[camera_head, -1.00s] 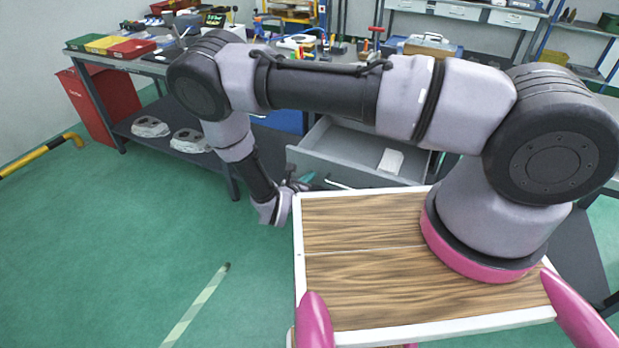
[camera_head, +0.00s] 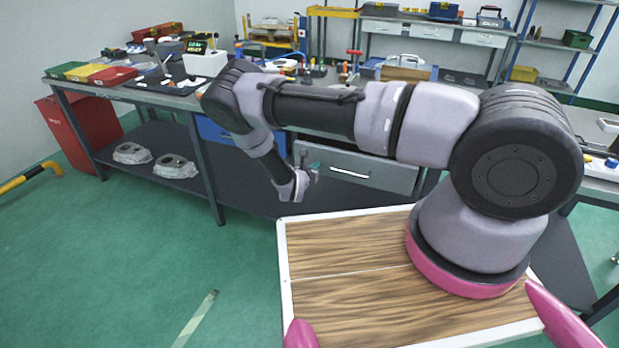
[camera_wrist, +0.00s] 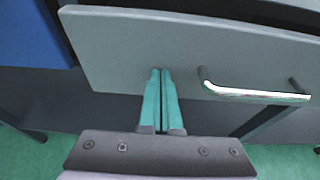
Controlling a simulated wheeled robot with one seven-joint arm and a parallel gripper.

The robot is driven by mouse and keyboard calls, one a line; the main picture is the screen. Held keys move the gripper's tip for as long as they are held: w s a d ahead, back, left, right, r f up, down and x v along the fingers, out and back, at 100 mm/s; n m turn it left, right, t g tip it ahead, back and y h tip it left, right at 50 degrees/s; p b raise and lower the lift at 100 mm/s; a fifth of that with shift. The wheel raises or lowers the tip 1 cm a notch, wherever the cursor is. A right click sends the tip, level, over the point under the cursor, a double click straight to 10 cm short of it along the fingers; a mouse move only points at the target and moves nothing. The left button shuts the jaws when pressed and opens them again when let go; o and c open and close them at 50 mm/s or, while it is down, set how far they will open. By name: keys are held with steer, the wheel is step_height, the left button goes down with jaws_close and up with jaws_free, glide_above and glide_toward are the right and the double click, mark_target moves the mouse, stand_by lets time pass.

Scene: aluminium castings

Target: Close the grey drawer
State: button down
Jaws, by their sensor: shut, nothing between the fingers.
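The grey drawer (camera_head: 385,173) is under the workbench, with its flat front towards me. In the wrist view its front (camera_wrist: 120,50) fills the upper part, with a shiny bar handle (camera_wrist: 255,95) on the right. A dark strip shows behind its top edge, so it looks nearly in, but I cannot tell how wide any gap is. My gripper (camera_wrist: 160,72) is shut and empty. Its teal fingertips are at the drawer front, left of the handle, touching it or very close. In the head view my gripper (camera_head: 315,169) is at the drawer's left part.
A blue drawer front (camera_head: 215,132) is left of the grey one. The workbench (camera_head: 180,101) carries coloured boxes and tools.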

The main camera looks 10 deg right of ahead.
mark_target(320, 159)
steer(key=w+d, duration=0.1)
steer(key=w, duration=0.1)
steer(key=w+d, duration=0.1)
steer(key=w, duration=0.1)
steer(key=shift+d, duration=0.15)
steer(key=shift+w+d+r, duration=0.1)
steer(key=shift+w+d, duration=0.05)
steer(key=shift+w, duration=0.1)
steer(key=shift+r, duration=0.1)
